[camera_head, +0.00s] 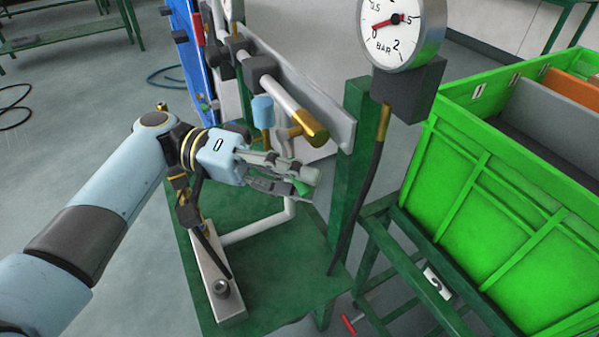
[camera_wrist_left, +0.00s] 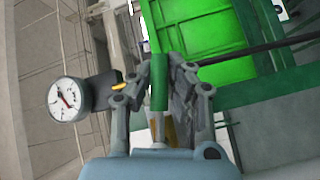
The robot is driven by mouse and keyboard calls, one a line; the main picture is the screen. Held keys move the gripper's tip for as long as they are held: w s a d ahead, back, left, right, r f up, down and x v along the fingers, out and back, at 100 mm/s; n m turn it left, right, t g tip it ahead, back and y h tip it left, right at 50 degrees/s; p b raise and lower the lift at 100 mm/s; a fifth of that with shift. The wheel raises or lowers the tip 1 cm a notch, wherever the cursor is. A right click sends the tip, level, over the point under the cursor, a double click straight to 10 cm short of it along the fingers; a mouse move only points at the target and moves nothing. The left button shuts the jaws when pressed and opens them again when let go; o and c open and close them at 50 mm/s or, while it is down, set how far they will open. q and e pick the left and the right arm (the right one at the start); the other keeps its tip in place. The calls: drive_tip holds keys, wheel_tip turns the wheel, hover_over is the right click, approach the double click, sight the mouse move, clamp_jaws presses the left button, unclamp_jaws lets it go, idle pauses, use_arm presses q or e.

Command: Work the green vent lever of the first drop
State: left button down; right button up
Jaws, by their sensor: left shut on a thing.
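The green vent lever (camera_head: 302,187) shows as a small green piece at the tips of my left gripper (camera_head: 285,180) in the head view. In the left wrist view the lever (camera_wrist_left: 159,82) is a green bar standing between the two fingers of the left gripper (camera_wrist_left: 160,90). The left gripper is shut on it. The fingers hide part of the lever and its joint with the drop. A brass-ended pipe (camera_head: 308,128) lies just above the gripper in the head view. My right gripper is in neither view.
A round BAR gauge (camera_head: 392,30) stands above, with a dark hose (camera_head: 368,190) hanging from it. A green post (camera_head: 348,175) is right of the gripper. A bright green crate (camera_head: 500,215) sits on a green stand at right. A blue panel (camera_head: 190,50) is behind.

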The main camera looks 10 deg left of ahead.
use_arm(q)
drive_tip(key=w+a+f+m+t+y, duration=0.4)
drive_tip(key=w+f+m+t+y, duration=0.1)
drive_tip(key=m+t+y, duration=0.1)
drive_tip(key=shift+m+t+y, duration=0.3)
drive_tip(key=shift+m+y, duration=0.4)
drive_tip(key=shift+y, duration=0.7)
drive_tip(key=shift+w+f, duration=0.1)
drive_tip(key=shift+w, duration=0.05)
drive_tip(key=c, duration=1.2)
unclamp_jaws()
drive_tip(key=shift+c, duration=0.2)
